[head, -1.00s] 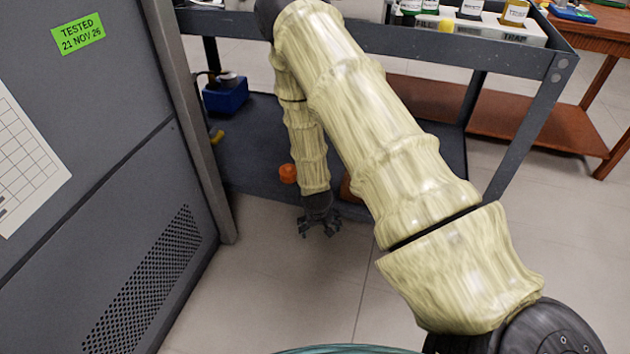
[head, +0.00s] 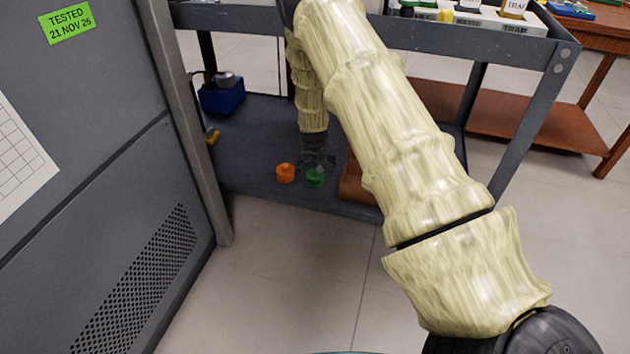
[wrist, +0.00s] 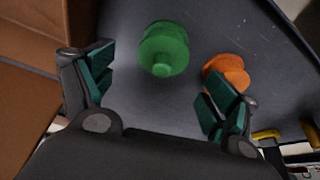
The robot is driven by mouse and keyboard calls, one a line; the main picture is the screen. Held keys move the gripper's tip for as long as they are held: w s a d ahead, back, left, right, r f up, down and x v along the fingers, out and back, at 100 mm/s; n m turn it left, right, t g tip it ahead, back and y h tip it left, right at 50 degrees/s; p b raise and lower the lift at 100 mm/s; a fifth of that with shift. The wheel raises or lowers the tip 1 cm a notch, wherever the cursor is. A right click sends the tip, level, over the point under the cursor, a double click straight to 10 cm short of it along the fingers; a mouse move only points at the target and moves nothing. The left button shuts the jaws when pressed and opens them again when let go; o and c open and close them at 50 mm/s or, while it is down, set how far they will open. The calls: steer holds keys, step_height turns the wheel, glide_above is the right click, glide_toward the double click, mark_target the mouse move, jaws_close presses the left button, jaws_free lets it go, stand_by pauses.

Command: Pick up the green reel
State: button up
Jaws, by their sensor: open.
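The green reel (head: 316,177) stands on the dark lower shelf (head: 245,150) of the grey cart, near its front edge. In the wrist view the green reel (wrist: 163,50) lies ahead of my gripper (wrist: 160,95), between the lines of its two fingers and nearer the left one. My gripper is open and empty, and the reel is apart from it. In the head view my gripper (head: 317,160) is small and dark, just behind the reel, and its fingers are hard to make out.
An orange reel (head: 285,173) stands close left of the green one; the right finger overlaps it in the wrist view (wrist: 228,70). A brown box (head: 355,180) is to the right. A blue container (head: 222,97) sits at the back left. A grey cabinet (head: 90,130) fills the left.

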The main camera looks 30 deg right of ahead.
mark_target(315, 171)
steer(key=shift+b+x, duration=1.65)
steer(key=shift+x, duration=0.95)
steer(key=shift+a, duration=0.1)
steer(key=shift+r, duration=0.1)
steer(key=shift+c, duration=0.3)
steer(key=c, duration=1.1)
steer(key=shift+c, duration=0.2)
